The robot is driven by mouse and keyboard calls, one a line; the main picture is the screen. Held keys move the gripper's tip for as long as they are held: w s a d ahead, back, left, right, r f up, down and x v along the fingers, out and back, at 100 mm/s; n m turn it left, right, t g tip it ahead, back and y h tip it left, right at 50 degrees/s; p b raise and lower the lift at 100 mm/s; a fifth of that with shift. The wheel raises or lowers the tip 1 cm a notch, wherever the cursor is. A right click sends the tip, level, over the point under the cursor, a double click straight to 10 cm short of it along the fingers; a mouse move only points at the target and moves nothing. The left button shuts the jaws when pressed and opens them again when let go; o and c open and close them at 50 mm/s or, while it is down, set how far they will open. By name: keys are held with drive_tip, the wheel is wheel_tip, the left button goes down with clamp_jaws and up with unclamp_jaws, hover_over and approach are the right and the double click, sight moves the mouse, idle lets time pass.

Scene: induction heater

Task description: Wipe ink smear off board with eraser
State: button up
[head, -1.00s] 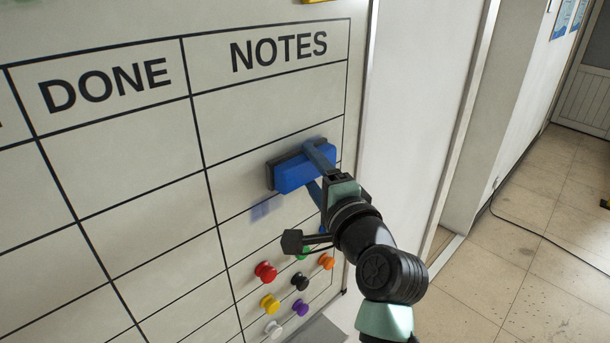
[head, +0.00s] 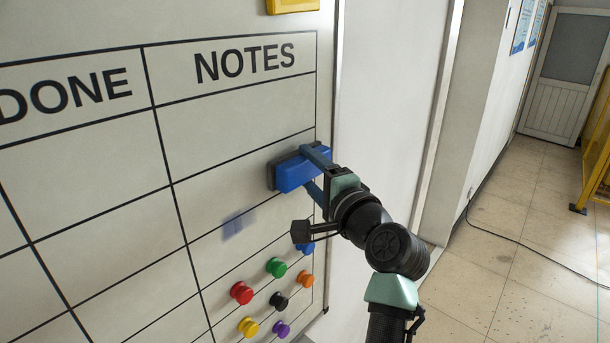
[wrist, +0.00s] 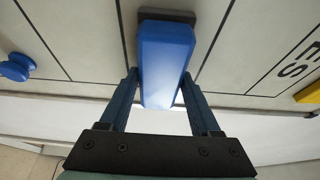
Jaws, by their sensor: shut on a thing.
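The whiteboard (head: 105,185) has black ruled columns headed DONE and NOTES. A faint blue ink smear (head: 238,223) is in the NOTES column, to the left of and below the eraser. The blue eraser (head: 300,172) has a dark pad facing the board; it is near the board's right edge. My gripper (head: 318,172) is shut on the eraser, which also shows between the fingers in the wrist view (wrist: 165,60). I cannot tell whether the pad touches the board.
Several coloured magnets sit on the board below the gripper, including a red one (head: 241,292), a green one (head: 276,267) and an orange one (head: 305,279). A yellow object (head: 292,5) is at the board's top right. A yellow railing (head: 597,150) stands far right.

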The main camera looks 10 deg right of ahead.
drive_tip(key=shift+s+d+p, duration=0.1)
drive_tip(key=shift+s+d, duration=0.45)
drive_tip(key=shift+s, duration=0.25)
drive_tip(key=shift+s+d+p, duration=0.1)
drive_tip(key=shift+s+d, duration=0.5)
drive_tip(key=shift+s, duration=0.25)
drive_tip(key=shift+s+d+p, duration=0.1)
drive_tip(key=shift+s+d, duration=0.45)
drive_tip(key=shift+s, duration=0.25)
drive_tip(key=shift+s+d, duration=0.9)
drive_tip(key=shift+s, duration=0.3)
